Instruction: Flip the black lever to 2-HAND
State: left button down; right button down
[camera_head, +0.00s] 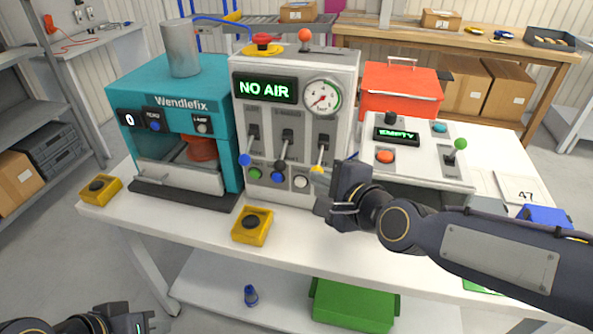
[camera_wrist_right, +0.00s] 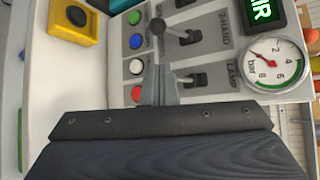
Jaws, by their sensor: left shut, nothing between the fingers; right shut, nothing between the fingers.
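The control panel (camera_head: 342,80) carries three levers in a row. The black lever (camera_head: 282,165) is the middle one, its black ball hanging low; in the right wrist view its ball (camera_wrist_right: 157,26) points away from the 2-HAND label (camera_wrist_right: 223,25), which stands above its slot. My right gripper (camera_head: 322,176) is shut and empty in front of the lever to its right, whose knob looks yellow. In the right wrist view the fingertips (camera_wrist_right: 157,72) partly hide that lever, apart from the black ball. My left gripper (camera_head: 146,321) is shut and empty, low at the bottom left.
The blue-knobbed lever (camera_head: 246,159) is left of the black one. The panel display (camera_head: 265,89) reads NO AIR. Small round buttons sit below the levers. A yellow button box (camera_head: 253,226) stands on the white table before the panel. A teal press (camera_head: 190,82) stands left.

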aim_at(283, 153)
jog(key=b+x, duration=0.1)
jog(key=x, duration=0.9)
jog(key=shift+b, duration=0.4)
jog(key=shift+s+r+g+p, duration=0.2)
jog(key=shift+g+p, duration=0.1)
jog(key=shift+p, duration=0.25)
